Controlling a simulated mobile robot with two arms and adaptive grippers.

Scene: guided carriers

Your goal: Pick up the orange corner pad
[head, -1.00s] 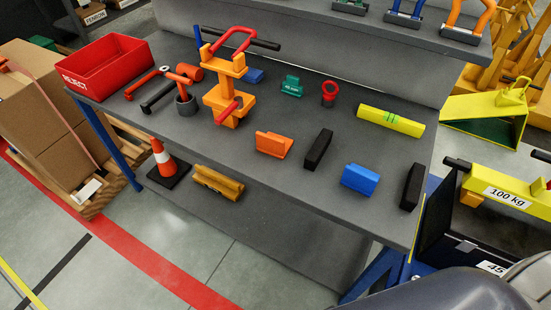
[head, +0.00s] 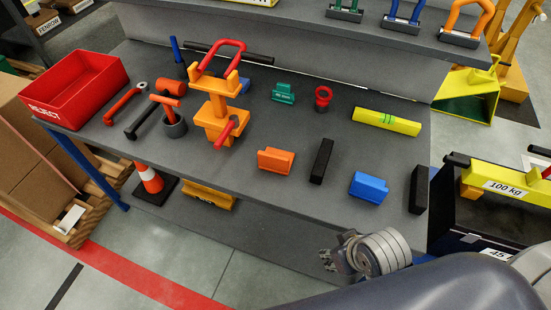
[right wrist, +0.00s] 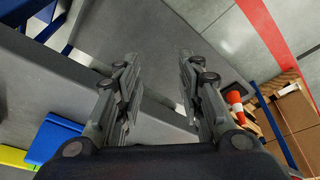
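The orange corner pad (head: 276,160) lies near the front edge of the grey bench top (head: 245,163) in the head view, left of a black block. I cannot make it out in the right wrist view. My right gripper (head: 330,259) is low in front of the bench's front edge, apart from the pad, to its lower right. In the right wrist view my right gripper (right wrist: 158,88) has its two fingers spread with nothing between them. My left gripper is in neither view.
Black blocks (head: 321,161) (head: 418,189) and a blue pad (head: 369,187) lie right of the orange pad; the blue pad also shows in the right wrist view (right wrist: 55,140). An orange two-level stand (head: 219,120) is behind left. A red bin (head: 80,88) stands far left.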

